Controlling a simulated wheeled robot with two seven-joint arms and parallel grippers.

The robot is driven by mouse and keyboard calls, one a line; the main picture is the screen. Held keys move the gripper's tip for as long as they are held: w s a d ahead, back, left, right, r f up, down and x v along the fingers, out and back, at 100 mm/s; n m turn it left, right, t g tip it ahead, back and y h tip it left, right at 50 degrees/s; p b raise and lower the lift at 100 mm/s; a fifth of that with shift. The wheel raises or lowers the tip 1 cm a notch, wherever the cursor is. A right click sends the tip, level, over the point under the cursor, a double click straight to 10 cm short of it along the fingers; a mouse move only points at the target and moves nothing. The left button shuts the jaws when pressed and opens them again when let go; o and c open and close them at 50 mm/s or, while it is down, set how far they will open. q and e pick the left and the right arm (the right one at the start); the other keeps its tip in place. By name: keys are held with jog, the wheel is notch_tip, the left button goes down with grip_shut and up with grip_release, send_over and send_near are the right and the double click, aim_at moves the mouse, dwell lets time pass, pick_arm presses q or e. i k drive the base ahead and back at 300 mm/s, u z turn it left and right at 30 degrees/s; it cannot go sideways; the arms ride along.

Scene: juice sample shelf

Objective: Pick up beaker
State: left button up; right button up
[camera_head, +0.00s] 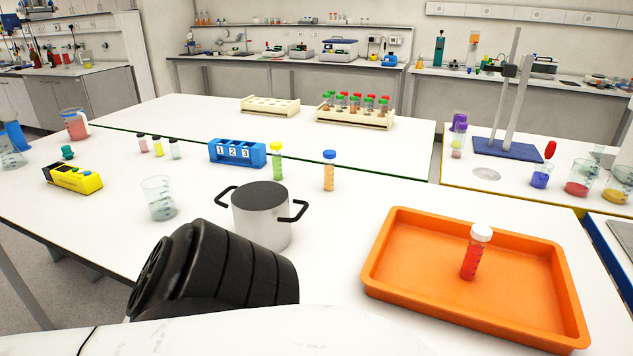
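A clear, empty-looking beaker (159,198) stands upright on the white table, left of a metal pot (262,215) with black handles. Another clear beaker (11,153) stands at the far left edge, partly cut off by the frame. A beaker with pink liquid (75,124) stands near the table's far left corner. Beakers with blue (540,176), red (579,181) and yellow (617,187) contents stand on the right-hand bench. A black ribbed part and a white part of my body fill the bottom of the view. Neither of my grippers shows.
An orange tray (397,285) holds a white-capped red tube (476,252). A yellow device (73,177), a blue numbered rack (237,153), capped tubes (329,170) and small vials stand around the clear beaker. Tube racks (355,110) stand behind. The table front left of the beaker is clear.

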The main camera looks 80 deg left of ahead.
aim_at(157, 191)
jog(key=z, duration=0.1)
jog(key=k, duration=1.65)
jog(key=u, duration=1.3)
